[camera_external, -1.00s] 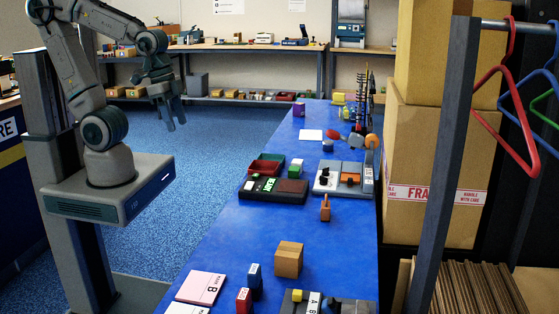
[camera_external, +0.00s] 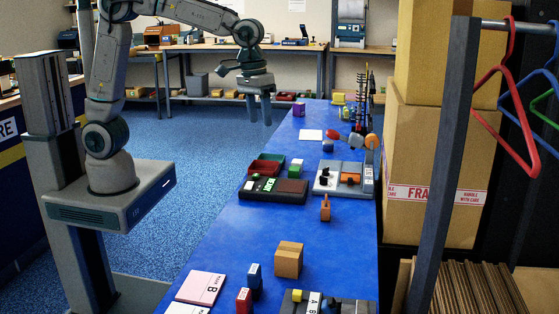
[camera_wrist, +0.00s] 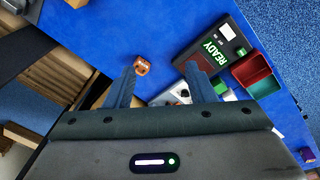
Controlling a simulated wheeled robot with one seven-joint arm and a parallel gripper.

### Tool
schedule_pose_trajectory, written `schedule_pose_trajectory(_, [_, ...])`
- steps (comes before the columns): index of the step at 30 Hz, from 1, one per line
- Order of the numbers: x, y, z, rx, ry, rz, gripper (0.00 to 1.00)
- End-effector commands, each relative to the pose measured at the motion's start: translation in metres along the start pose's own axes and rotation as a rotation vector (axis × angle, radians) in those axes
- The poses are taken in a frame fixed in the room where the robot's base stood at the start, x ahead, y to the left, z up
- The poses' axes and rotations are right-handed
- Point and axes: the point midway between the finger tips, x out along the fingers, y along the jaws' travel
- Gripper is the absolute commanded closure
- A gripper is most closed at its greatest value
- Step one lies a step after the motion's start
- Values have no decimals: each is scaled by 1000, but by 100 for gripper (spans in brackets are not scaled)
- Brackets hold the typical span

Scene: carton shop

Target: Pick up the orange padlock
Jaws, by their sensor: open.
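The orange padlock (camera_external: 325,211) stands on the blue table in front of the grey board, with its narrow top part pointing up. In the wrist view the padlock (camera_wrist: 142,67) shows beyond my fingertips, close to the left one in the picture. My gripper (camera_external: 260,118) is open and empty. It hangs with fingers down over the table's left edge region, well above and to the left of the padlock. In the wrist view my gripper (camera_wrist: 161,72) has its fingers wide apart.
A dark READY box (camera_wrist: 212,50) and a red-green tray (camera_wrist: 256,75) lie near the padlock. A grey board (camera_external: 328,188) with an orange part is behind it. A cardboard box (camera_external: 289,260) stands nearer the camera. Bare blue table surrounds the padlock's front.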

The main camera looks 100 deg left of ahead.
Motion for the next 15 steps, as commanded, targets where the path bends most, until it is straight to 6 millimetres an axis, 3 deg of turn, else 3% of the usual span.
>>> schedule_pose_trajectory(6, [45, 42, -58, -287, -24, -39, 50])
schedule_pose_trajectory(15, [120, 81, -121, -662, -34, -99, 50])
